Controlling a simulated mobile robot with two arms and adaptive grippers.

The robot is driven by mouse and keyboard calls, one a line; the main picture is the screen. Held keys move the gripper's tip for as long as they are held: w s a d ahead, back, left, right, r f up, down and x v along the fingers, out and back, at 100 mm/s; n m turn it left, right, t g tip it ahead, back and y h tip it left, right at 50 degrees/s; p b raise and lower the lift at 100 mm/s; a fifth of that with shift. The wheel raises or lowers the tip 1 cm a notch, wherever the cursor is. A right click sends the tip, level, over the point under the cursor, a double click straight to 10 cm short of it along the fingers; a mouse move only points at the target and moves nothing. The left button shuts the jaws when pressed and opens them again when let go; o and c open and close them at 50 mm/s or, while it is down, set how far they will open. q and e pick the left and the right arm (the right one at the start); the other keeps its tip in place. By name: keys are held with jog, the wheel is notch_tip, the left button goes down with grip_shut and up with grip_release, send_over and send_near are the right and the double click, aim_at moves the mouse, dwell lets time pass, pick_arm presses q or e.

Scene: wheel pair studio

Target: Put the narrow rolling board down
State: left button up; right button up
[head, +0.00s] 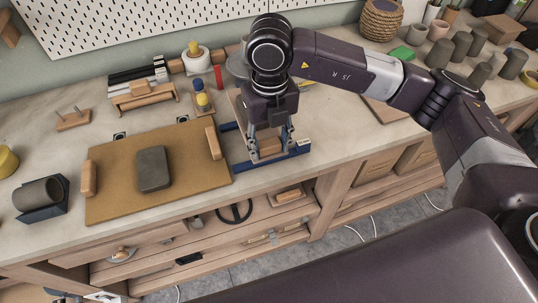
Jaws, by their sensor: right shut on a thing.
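My right gripper (270,142) points down over a blue frame (242,166) on the worktop. Its fingers are shut on a light wooden piece, taken to be the narrow rolling board (270,149), low within the frame's outline. The fingers hide much of it, and I cannot tell whether it touches the frame or worktop.
Left of the frame, a wide tan board (112,204) with wooden end handles bears a dark grey slab (152,169). A dark cylinder (38,193) lies in a blue cradle at far left. Grey cups (462,45) stand at right. Bare worktop (335,125) lies right of the frame.

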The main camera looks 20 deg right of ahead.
jog(key=shift+w+f, duration=0.1)
jog(key=shift+f, duration=0.75)
notch_tip(320, 180, down, 4)
jog(key=shift+f+p, duration=0.2)
jog(key=shift+p, duration=0.45)
pick_arm(q)
jog(key=shift+s+a+r, duration=0.2)
jog(key=shift+r, duration=0.5)
jog(key=shift+d+f+b, duration=0.15)
jog(key=shift+f+b, duration=0.4)
jog(key=shift+b, duration=0.05)
pick_arm(e)
jog(key=shift+f, duration=0.5)
jog(key=o, duration=1.6)
pick_arm(q)
jog(key=shift+r, duration=0.1)
pick_arm(e)
jog(key=shift+o, duration=0.2)
jog(key=shift+r, duration=0.1)
